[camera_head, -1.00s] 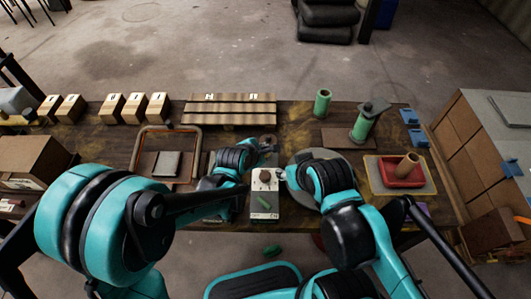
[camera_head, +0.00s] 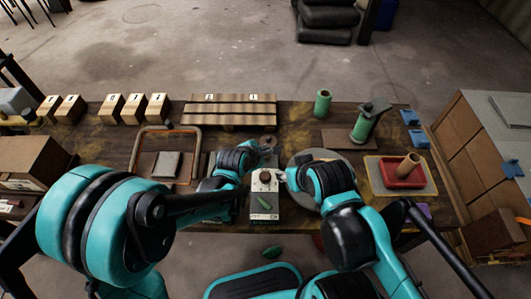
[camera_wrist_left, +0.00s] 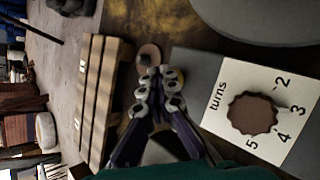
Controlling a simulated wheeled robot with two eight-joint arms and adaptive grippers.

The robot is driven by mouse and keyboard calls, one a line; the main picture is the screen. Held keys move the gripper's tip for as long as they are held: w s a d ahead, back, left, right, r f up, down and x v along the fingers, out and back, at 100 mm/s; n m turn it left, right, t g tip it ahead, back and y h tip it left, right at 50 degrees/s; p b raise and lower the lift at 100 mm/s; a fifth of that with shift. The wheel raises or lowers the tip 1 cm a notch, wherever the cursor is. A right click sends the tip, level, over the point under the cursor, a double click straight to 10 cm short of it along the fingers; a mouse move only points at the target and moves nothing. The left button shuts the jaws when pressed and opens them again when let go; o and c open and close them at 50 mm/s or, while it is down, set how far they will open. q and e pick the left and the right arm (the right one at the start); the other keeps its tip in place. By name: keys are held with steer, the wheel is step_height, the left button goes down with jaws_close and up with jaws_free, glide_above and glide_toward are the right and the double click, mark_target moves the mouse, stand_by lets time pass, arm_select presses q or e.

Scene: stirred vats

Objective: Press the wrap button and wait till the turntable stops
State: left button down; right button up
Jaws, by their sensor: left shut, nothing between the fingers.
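A control box (camera_head: 264,213) with a brown dial (camera_head: 265,175) stands at the front middle of the bench. In the left wrist view the dial (camera_wrist_left: 252,115) has the word "turns" and numbers beside it. A round brown button with a dark centre (camera_wrist_left: 149,57) lies just beyond my left fingertips; I cannot tell whether they touch it. My left gripper (camera_wrist_left: 158,82) is shut and empty. It also shows in the head view (camera_head: 262,151). The grey turntable (camera_head: 303,158) is partly hidden by my right arm. My right gripper (camera_head: 284,177) is beside the dial, its fingers unclear.
A slatted wooden rack (camera_head: 230,110) stands behind the button. A green roll (camera_head: 322,102) and a green post (camera_head: 363,124) stand at the back right. A red tray (camera_head: 404,172) holds a tan roll. A wire-framed holder (camera_head: 166,160) is at the left.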

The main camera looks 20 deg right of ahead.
arm_select(q)
steer(key=shift+f, duration=0.2)
steer(key=shift+r, duration=0.2)
steer(key=shift+r+p, duration=0.65)
steer(key=shift+r, duration=0.2)
